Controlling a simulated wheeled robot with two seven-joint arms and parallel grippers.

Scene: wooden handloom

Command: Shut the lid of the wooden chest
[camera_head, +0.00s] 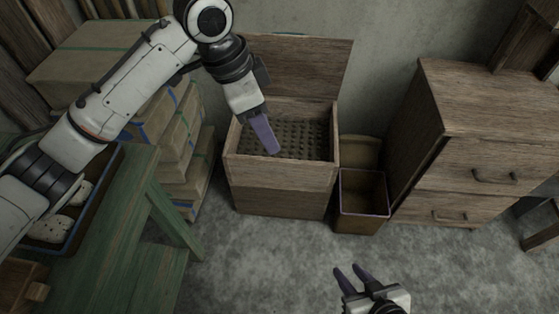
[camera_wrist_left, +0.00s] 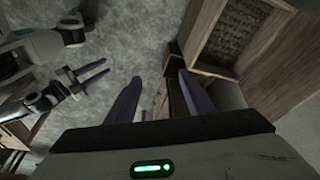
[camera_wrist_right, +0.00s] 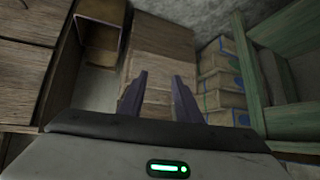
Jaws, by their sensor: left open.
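The wooden chest (camera_head: 280,174) stands on the floor against the wall, its lid (camera_head: 310,66) raised at the back. Its dark, bumpy inside shows. My left gripper (camera_head: 268,148) hangs in front of the chest's opening in the head view; whether it touches the chest cannot be told. In the left wrist view its fingers are apart and empty, with the chest (camera_wrist_left: 211,51) at upper right. My right gripper (camera_head: 350,268) is low over the floor in front of the chest, fingers apart and empty. The chest front also shows in the right wrist view (camera_wrist_right: 162,40).
A small open bin (camera_head: 362,213) stands right of the chest, beside a wooden drawer cabinet (camera_head: 475,150). Stacked packages (camera_head: 180,150) stand on the left. A green bench (camera_head: 110,220) with a tray is at the front left. The floor in front of the chest is clear.

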